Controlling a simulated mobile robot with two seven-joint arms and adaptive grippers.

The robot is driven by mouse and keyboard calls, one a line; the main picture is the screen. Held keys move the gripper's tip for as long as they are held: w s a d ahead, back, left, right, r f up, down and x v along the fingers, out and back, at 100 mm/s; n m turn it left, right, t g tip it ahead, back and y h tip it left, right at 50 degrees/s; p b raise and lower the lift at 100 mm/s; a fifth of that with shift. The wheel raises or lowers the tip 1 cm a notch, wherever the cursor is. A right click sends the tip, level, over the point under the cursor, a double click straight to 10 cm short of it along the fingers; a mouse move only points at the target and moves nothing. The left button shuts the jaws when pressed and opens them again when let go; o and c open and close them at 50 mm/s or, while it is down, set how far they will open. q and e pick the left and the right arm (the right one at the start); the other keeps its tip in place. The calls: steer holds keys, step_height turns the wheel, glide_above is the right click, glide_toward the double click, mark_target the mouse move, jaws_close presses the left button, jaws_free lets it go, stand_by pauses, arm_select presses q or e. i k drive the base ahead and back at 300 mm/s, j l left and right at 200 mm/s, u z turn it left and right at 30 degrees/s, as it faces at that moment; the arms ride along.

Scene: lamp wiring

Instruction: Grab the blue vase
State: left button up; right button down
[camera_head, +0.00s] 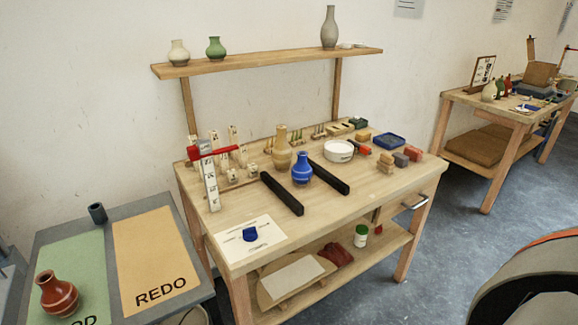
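The blue vase (302,168) stands upright on the wooden workbench (240,203), near the middle of its top. It is between two long black bars, one at its left (282,194) and one at its right (329,177). A tan vase (282,148) stands just behind it and to the left. Neither of my grippers is in view, and nothing is seen holding the blue vase.
A white round dish (339,151), small blocks (386,162) and a blue tray (389,140) lie to the right. A shelf (270,62) with vases spans the back. A paper sheet (262,234) lies front left.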

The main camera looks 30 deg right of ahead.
mark_target(302, 172)
steer(key=l+z, duration=0.1)
steer(key=l, duration=0.8)
steer(key=i+l+z, duration=0.1)
steer(key=l, duration=0.75)
steer(key=i+l, duration=0.1)
steer(key=l, duration=0.8)
steer(key=z, duration=0.05)
